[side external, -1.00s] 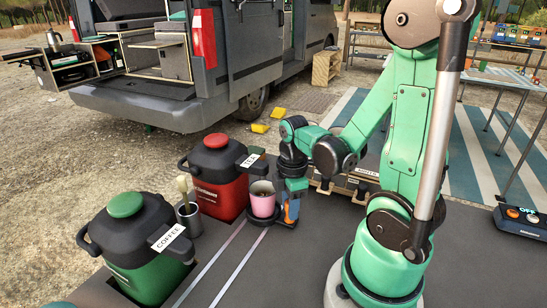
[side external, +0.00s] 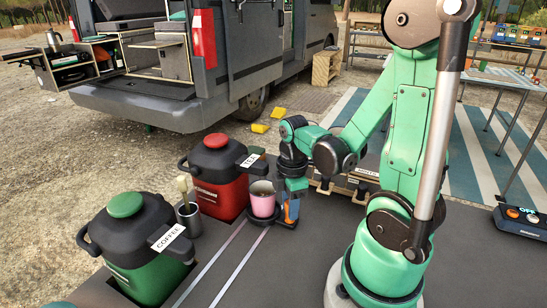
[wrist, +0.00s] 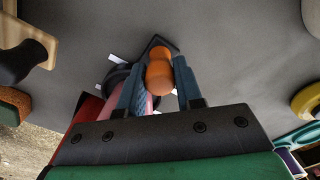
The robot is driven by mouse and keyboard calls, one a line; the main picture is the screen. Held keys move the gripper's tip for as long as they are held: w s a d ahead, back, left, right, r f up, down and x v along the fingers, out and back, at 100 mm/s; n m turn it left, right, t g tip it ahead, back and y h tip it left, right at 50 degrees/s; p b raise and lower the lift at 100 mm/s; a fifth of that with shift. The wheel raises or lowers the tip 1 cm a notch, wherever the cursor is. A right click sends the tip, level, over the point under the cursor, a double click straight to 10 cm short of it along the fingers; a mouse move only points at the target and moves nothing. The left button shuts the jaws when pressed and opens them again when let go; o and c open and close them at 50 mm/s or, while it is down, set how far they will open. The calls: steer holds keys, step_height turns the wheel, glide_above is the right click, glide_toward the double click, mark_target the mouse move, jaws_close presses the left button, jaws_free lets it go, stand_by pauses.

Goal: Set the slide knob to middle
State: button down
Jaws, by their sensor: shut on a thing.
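The orange slide knob (wrist: 160,76) stands between the two blue fingers of my gripper (wrist: 158,84) in the wrist view. In the side view a small part of the orange knob (side external: 288,212) shows low between the fingers of my gripper (side external: 292,208), which is shut on it. A pink cup (side external: 263,205) with dark contents sits in a black holder right beside the knob, at the far end of two pale parallel lines (side external: 231,262) on the dark surface. The knob's base is partly hidden by the fingers.
A red canister labelled TEA (side external: 218,187) and a green canister labelled COFFEE (side external: 143,250) stand left of the lines. A small grey pot with a brush-like tool (side external: 188,222) stands between them. The surface along the lines toward the front is clear.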

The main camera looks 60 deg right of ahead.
stand_by(0.5)
steer(key=a, duration=1.1)
steer(key=c, duration=0.6)
jaws_free()
steer(key=shift+o, duration=0.2)
steer(key=shift+r, duration=0.1)
steer(key=shift+r, duration=2.7)
